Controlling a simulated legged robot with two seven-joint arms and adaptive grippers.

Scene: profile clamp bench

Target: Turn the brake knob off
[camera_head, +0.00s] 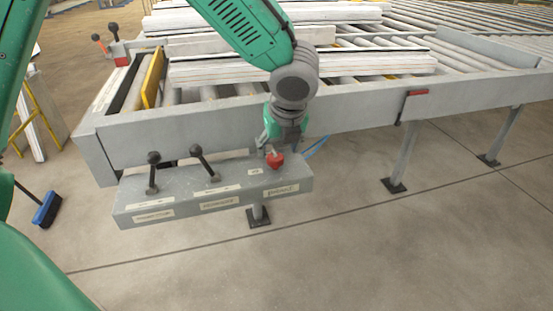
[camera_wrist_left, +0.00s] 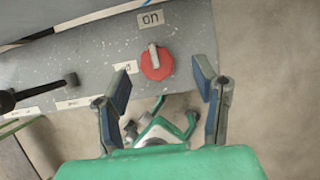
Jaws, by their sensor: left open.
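The brake knob (camera_head: 275,160) is red with a light pointer bar, on the right part of the grey control box (camera_head: 215,208). In the left wrist view the knob (camera_wrist_left: 157,62) has its bar pointing up toward a label reading "on" (camera_wrist_left: 151,18). Another label (camera_wrist_left: 125,67) sits to its left, partly hidden by a finger. My left gripper (camera_wrist_left: 163,82) is open, its two fingers on either side of the knob's line and apart from it. In the head view the left gripper (camera_head: 283,140) is just above the knob, its fingertips hard to make out.
Two black-handled levers (camera_head: 153,172) (camera_head: 207,163) stand on the box to the left of the knob. The roller conveyor (camera_head: 345,98) with stacked white profiles lies behind. A blue brush (camera_head: 46,209) is on the floor at left. The floor in front is clear.

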